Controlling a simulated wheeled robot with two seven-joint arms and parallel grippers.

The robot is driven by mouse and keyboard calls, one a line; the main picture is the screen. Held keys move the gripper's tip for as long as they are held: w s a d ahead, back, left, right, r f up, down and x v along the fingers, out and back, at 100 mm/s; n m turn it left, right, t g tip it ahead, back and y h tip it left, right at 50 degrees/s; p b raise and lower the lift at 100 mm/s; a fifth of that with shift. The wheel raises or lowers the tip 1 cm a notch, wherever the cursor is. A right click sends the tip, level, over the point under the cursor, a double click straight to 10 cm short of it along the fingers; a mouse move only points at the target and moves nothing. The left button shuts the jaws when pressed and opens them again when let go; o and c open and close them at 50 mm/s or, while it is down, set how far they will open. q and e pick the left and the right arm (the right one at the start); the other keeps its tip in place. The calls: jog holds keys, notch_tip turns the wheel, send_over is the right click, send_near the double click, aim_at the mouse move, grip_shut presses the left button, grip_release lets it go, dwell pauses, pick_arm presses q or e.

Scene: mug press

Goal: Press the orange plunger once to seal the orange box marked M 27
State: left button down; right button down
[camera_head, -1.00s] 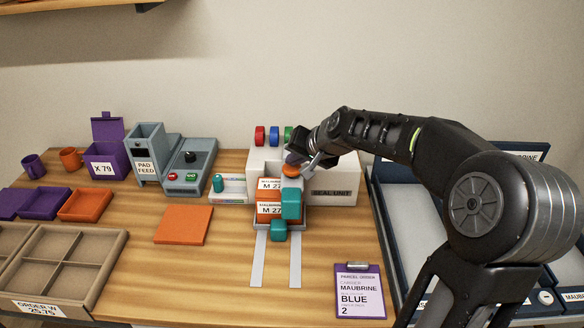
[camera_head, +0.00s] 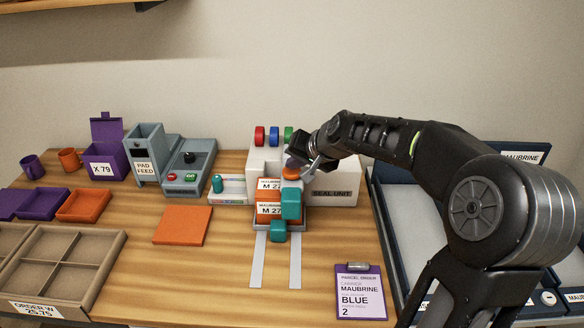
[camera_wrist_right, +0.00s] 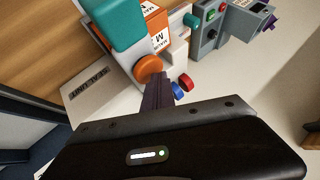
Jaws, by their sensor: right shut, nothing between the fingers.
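The orange plunger (camera_head: 291,173) is a round knob at the front of the white seal unit (camera_head: 340,189). It also shows in the wrist view (camera_wrist_right: 148,68). The orange box (camera_head: 267,197) marked M 27 sits in the unit below and left of the plunger, partly hidden by a teal part (camera_head: 291,204). My right gripper (camera_head: 293,161) is shut and empty, with its fingertips right at the plunger's top; in the wrist view the dark purple fingers (camera_wrist_right: 155,88) end beside the knob. Whether they touch it is unclear. My left gripper is not in view.
Red, blue and green knobs (camera_head: 274,136) stand behind the plunger. Two pale rails (camera_head: 259,262) run forward from the unit. A clipboard (camera_head: 358,290) lies front right. An orange pad (camera_head: 182,225) and the pad feed (camera_head: 146,155) are left. A navy tray (camera_head: 383,225) stands right.

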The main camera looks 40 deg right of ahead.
aim_at(294, 172)
jog(key=shift+s+a+f+b, duration=0.1)
jog(key=shift+f+b, duration=0.15)
jog(key=shift+f, duration=0.15)
jog(key=shift+s+a+f+b, duration=0.1)
jog(key=shift+f+b, duration=0.1)
jog(key=shift+f, duration=0.2)
dwell(0.4)
jog(key=shift+r, duration=0.1)
jog(key=shift+w+d+r+p, duration=0.15)
jog(key=shift+r+p, duration=0.8)
jog(key=shift+r, duration=0.55)
notch_tip(294, 172, up, 5)
jog(key=p, duration=0.4)
dwell(0.4)
